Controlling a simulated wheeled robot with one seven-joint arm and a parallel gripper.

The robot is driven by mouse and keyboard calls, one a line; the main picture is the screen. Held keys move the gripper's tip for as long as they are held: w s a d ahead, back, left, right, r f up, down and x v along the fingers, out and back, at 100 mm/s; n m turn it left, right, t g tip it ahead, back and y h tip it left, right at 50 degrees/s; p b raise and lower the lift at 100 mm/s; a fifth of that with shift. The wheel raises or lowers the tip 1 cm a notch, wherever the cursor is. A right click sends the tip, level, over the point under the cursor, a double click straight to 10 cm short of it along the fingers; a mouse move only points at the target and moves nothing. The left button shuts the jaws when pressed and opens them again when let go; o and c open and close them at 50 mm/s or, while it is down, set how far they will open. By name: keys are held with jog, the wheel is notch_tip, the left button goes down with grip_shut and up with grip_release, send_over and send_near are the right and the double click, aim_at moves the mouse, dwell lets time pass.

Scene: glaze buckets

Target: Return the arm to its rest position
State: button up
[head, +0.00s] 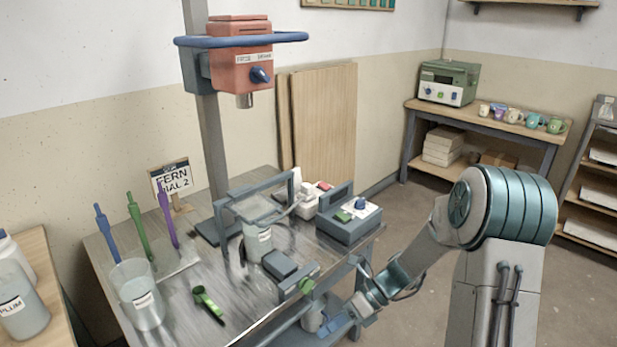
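My arm (412,260) comes in from the right and bends down to the left, beside the right front edge of the metal worktable (185,275). My gripper (334,328) is at its lower end, low by the table's front corner, below the tabletop. The blue finger parts are small and partly overlap the table frame behind. Whether they are open or shut does not show clearly. A pale container (312,319) shows just left of the gripper, under the tabletop; whether they touch cannot be told.
On the worktable are a labelled bucket (257,242) in a grey frame, a clear bucket (137,296), a green scoop (208,303) and a grey control box (349,218). A red mixer head (240,55) hangs above. The floor (425,210) between the worktable and back bench (485,128) is clear.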

jog(key=s+d+r+n+t+h+p, duration=0.2)
jog(key=s+d+r+n+h+p, duration=0.1)
jog(key=r+n, duration=0.5)
jog(key=s+d+r+n+t+h+p, duration=0.2)
jog(key=s+d+r+n+h+p, duration=0.1)
jog(key=s+r+n, duration=0.3)
jog(key=s+d+r+n+t+h+p, duration=0.2)
jog(key=s+d+r+n+h+p, duration=0.1)
jog(key=r+n, duration=0.7)
jog(key=shift+s+d+r+n+h, duration=0.35)
jog(key=shift+s+r+h, duration=0.25)
jog(key=shift+s+h, duration=0.35)
jog(key=shift+s, duration=0.1)
